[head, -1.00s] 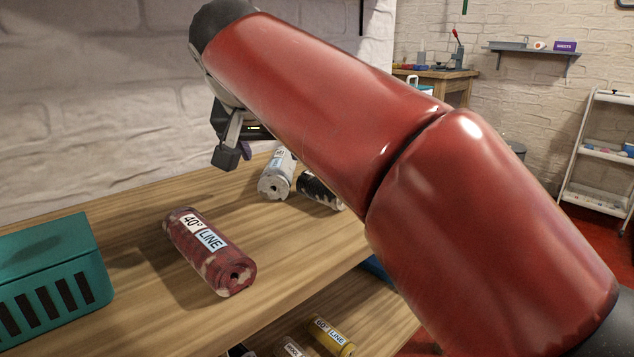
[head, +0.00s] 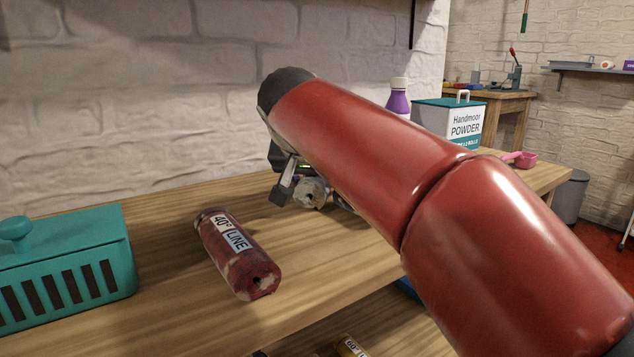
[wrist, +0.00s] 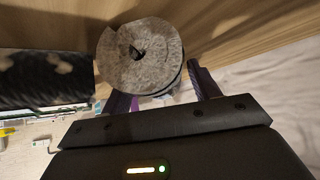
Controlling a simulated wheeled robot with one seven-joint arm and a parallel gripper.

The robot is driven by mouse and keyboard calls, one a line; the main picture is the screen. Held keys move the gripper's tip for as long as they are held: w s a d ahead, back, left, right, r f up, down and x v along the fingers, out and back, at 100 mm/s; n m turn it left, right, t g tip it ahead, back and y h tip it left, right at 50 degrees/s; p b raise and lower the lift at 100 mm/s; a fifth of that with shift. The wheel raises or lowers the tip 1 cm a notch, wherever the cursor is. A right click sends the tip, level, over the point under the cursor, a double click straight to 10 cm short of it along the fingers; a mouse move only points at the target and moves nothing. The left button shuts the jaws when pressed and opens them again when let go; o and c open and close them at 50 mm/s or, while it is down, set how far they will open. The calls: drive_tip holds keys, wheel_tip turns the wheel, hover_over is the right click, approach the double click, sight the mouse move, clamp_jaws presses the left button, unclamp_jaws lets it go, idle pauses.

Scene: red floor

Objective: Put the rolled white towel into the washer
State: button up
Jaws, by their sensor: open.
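The rolled white towel (head: 311,196) lies on the wooden shelf, its end facing the camera, partly hidden behind my arm in the head view. In the wrist view its round grey-white end (wrist: 140,55) with a dark centre hole fills the upper middle. My gripper (wrist: 163,92) is open, with purple-lined fingers close to the roll; the left finger is partly covered by it. In the head view one dark fingertip shows left of the roll. Whether the fingers touch it I cannot tell. The washer is not in view.
A red "40° LINE" roll (head: 238,254) lies on the shelf at front left, beside a lidded teal basket (head: 65,265). A black patterned roll (wrist: 45,80) lies next to the white one. A purple bottle (head: 397,100) and powder box (head: 450,125) stand behind my arm.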

drive_tip(key=shift+c, duration=0.2)
drive_tip(key=shift+r, duration=0.1)
drive_tip(key=c, duration=0.8)
